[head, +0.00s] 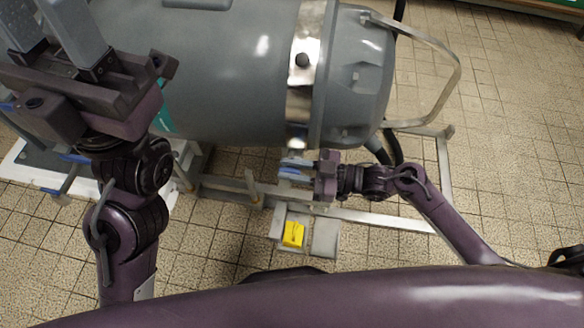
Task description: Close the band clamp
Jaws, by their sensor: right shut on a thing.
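The band clamp (304,45) is a shiny metal band around a large grey cylindrical vessel (215,70), near its right end cap. A dark round knob sits on the band. My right gripper (290,168) is at the band's lower end, below the vessel's near side. It is shut on a part of the clamp there. Its blue-grey fingers mostly hide that part, so I cannot tell its shape or how far the band is closed. My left gripper (42,14) is raised at the upper left, in front of the vessel's left part, with its two grey fingers apart and nothing seen between them.
The vessel lies on a light metal frame (375,217). A bent metal handle bar (458,70) sticks out from its right end. A dark hose hangs under that end. A yellow label (293,234) is on a low plate in front. Tiled floor (520,150) is clear at the right.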

